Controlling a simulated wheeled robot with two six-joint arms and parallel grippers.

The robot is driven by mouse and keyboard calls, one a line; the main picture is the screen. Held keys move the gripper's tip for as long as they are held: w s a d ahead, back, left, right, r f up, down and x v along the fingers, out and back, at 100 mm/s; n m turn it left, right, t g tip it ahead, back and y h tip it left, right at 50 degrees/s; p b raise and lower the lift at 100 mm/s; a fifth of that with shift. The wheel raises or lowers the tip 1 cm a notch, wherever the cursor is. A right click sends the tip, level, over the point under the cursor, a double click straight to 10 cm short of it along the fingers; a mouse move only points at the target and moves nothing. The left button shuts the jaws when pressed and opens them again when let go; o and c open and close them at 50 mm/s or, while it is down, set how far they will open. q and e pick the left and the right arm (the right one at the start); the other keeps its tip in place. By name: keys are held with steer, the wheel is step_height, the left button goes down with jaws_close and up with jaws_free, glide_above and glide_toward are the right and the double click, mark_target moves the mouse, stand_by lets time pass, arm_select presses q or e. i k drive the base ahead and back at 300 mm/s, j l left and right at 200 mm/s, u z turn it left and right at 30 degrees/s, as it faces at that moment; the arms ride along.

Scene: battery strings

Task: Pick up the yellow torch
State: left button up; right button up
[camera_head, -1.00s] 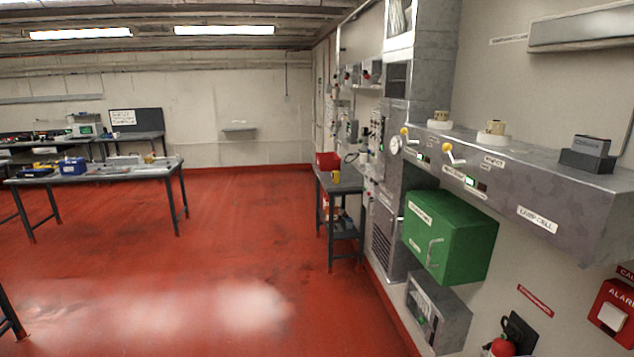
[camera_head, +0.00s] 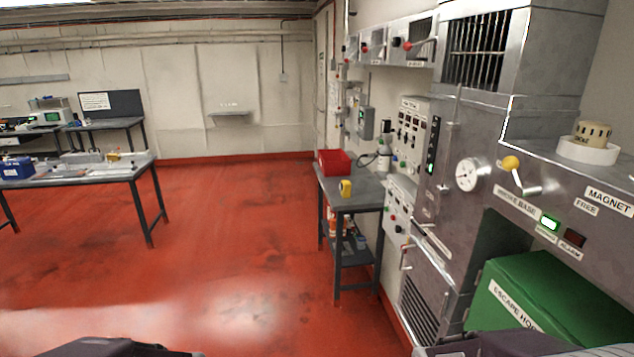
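A small yellow object (camera_head: 345,188), which looks like the yellow torch, stands at the near edge of the narrow dark table (camera_head: 359,205) by the right wall. It is too small to make out in detail. Dark parts of my arms show along the bottom edge of the view, at left and right. Neither gripper's fingers show, and nothing of mine is near the yellow object.
A red bin (camera_head: 335,162) sits behind the yellow object. Wall panels and a green box (camera_head: 535,300) stick out on the right. A long workbench (camera_head: 85,172) with several items stands at left. The red floor (camera_head: 225,230) between is clear.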

mark_target(345, 186)
steer(key=i, duration=2.65)
steer(key=i+l+u, duration=0.1)
steer(key=i, duration=1.25)
